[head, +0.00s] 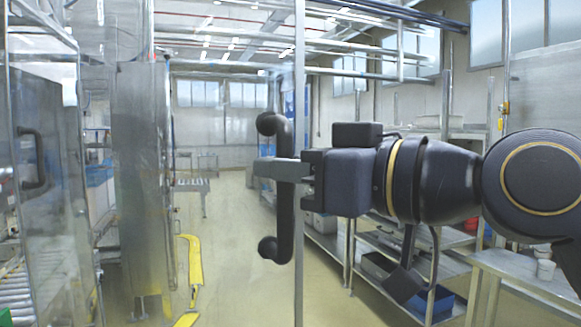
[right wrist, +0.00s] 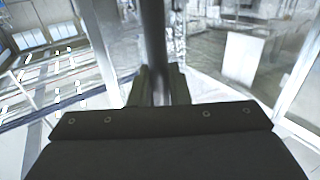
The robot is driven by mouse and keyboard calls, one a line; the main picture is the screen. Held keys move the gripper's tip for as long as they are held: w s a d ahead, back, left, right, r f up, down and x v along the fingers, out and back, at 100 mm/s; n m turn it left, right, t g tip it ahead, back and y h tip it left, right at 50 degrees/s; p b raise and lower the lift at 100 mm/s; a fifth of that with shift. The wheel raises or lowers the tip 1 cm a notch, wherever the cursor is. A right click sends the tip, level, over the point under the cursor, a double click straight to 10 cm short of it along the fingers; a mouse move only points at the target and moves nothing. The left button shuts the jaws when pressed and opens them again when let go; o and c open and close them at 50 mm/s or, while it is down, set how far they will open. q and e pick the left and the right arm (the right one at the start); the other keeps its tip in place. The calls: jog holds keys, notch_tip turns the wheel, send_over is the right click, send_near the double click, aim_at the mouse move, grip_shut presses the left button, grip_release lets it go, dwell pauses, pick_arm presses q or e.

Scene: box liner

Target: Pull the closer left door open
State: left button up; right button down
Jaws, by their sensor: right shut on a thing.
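A black vertical bar handle (head: 284,215) with rounded ends stands in the middle of the head view, beside a thin upright metal door edge (head: 299,60). The door panel there seems clear, and I cannot tell how far it stands open. My right gripper (head: 276,170) comes in from the right and is shut around the upper middle of this handle. In the right wrist view the dark handle bar (right wrist: 153,40) runs between the two fingers (right wrist: 159,88). Another clear door (head: 50,220) with a dark handle (head: 33,160) is at the far left. My left gripper is out of view.
A tall metal cabinet side (head: 142,170) stands left of centre, with a yellow floor piece (head: 190,262) by its base. Metal shelving (head: 375,265) with bins and a blue box (head: 436,302) stands at right, behind my arm. The floor (head: 235,235) down the middle is clear.

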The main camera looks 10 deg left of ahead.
jog(key=shift+a+f, duration=0.1)
jog(key=c, duration=1.4)
grip_release()
jog(key=shift+c, duration=0.2)
jog(key=b+v, duration=0.2)
jog(key=v, duration=0.6)
jog(key=shift+a, duration=0.1)
